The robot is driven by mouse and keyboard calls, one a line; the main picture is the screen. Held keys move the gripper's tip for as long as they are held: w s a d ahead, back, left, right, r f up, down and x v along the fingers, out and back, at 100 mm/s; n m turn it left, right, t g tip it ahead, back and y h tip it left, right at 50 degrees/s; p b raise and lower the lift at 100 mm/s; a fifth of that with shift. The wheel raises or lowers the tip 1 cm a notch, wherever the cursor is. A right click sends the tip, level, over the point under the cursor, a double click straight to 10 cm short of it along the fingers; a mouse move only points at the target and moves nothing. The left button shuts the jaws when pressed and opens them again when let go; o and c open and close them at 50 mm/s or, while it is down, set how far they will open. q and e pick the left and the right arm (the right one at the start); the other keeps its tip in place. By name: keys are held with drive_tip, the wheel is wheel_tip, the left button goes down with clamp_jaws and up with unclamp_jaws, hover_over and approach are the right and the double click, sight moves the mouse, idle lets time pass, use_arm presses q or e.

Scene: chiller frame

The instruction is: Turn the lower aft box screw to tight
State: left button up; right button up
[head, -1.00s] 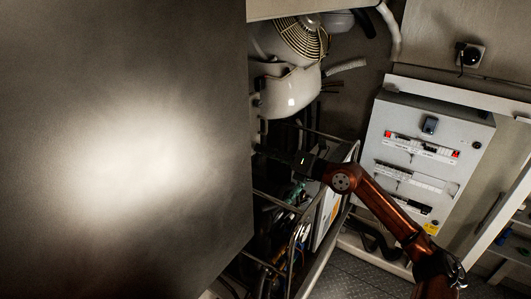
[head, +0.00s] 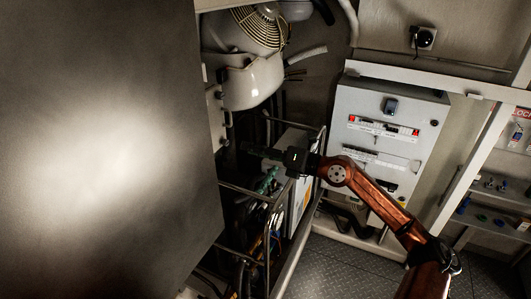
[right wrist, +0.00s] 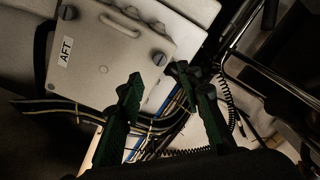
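The aft box (right wrist: 110,60) is a pale box with an "AFT" label and a handle, at the upper left of the right wrist view. One grey slotted screw (right wrist: 158,57) is at its right corner near the fingers. Another screw (right wrist: 70,12) is at its upper left. Going by the label's direction, the screw near the fingers looks like the lower one. My right gripper (right wrist: 160,76) is open, with dark green fingers apart and nothing held between them. The fingertips appear just below that screw in the picture. In the head view my right gripper (head: 262,152) reaches into the dark frame.
Cables and a coiled cord (right wrist: 228,105) run behind and beside the fingers. Metal frame bars (head: 262,196) surround my right gripper. A large grey panel (head: 100,150) fills the left of the head view. A grey electrical cabinet (head: 385,135) stands at right, with clear floor (head: 345,265) below.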

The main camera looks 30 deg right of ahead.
drive_tip(key=v, duration=0.4)
drive_tip(key=shift+s+d, duration=0.1)
drive_tip(key=shift+s, duration=0.05)
idle(0.4)
